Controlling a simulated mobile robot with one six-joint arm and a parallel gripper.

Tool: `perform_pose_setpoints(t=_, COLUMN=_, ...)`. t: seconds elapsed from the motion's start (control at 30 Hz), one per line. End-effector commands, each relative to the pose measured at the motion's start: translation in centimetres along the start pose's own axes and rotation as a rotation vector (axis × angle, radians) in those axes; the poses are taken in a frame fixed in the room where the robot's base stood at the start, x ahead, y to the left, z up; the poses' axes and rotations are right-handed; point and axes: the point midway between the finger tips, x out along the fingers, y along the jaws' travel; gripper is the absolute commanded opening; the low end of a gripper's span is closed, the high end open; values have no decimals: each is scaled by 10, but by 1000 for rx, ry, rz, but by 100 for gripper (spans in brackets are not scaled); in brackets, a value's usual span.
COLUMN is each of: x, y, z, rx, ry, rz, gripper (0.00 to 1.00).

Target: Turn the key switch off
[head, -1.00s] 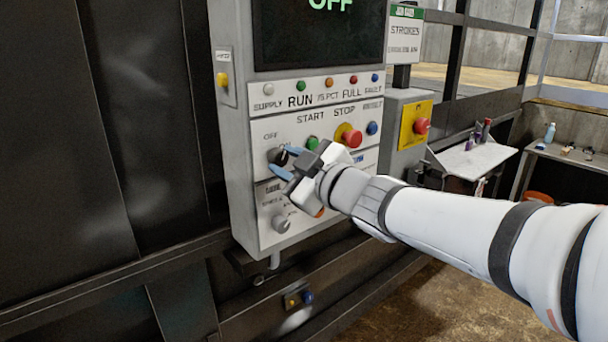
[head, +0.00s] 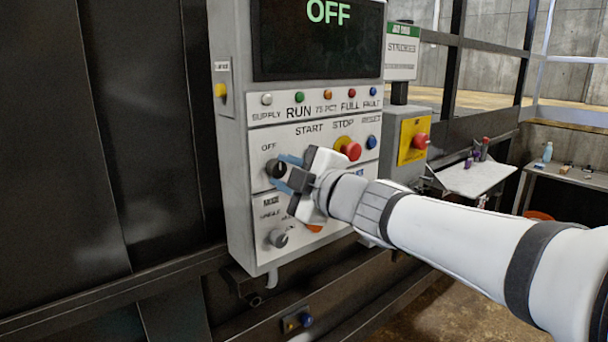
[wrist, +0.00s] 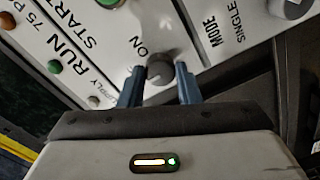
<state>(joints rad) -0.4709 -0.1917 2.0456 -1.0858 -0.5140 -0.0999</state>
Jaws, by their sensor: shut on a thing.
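The key switch (head: 277,169) is a dark round knob on the control panel, below and right of an OFF label. In the wrist view the key switch (wrist: 160,70) sits between two blue fingertips, beside an ON label. My gripper (head: 282,172) reaches it from the right and is shut on it; it also shows in the wrist view (wrist: 160,82). The fingers partly hide the knob in the head view, so I cannot tell its exact angle. The display (head: 318,38) above reads OFF in green.
The red STOP button (head: 351,150) and blue reset button (head: 372,142) are just right of my gripper. The mode knob (head: 278,238) is below. A red emergency button on yellow (head: 420,141) is farther right. A shelf (head: 478,178) holds small items.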

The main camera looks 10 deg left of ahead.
Motion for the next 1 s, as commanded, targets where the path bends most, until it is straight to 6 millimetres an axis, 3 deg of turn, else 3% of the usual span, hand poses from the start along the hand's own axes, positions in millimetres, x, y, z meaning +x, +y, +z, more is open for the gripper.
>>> perform_pose_setpoints(t=0.27, x=0, y=0, z=0, rx=-2, ry=0, rz=-1, gripper=7)
perform_pose_setpoints(t=0.3, x=0, y=0, z=0, rx=-2, ry=0, rz=-1, gripper=33)
perform_pose_setpoints(t=0.53, x=0, y=0, z=0, rx=0, ry=0, rz=0, gripper=52)
perform_pose_setpoints(t=0.8, x=-2, y=0, z=0, rx=0, ry=0, rz=0, gripper=52)
perform_pose_setpoints(t=1.0, x=-28, y=1, z=0, rx=-2, ry=-1, rz=2, gripper=52)
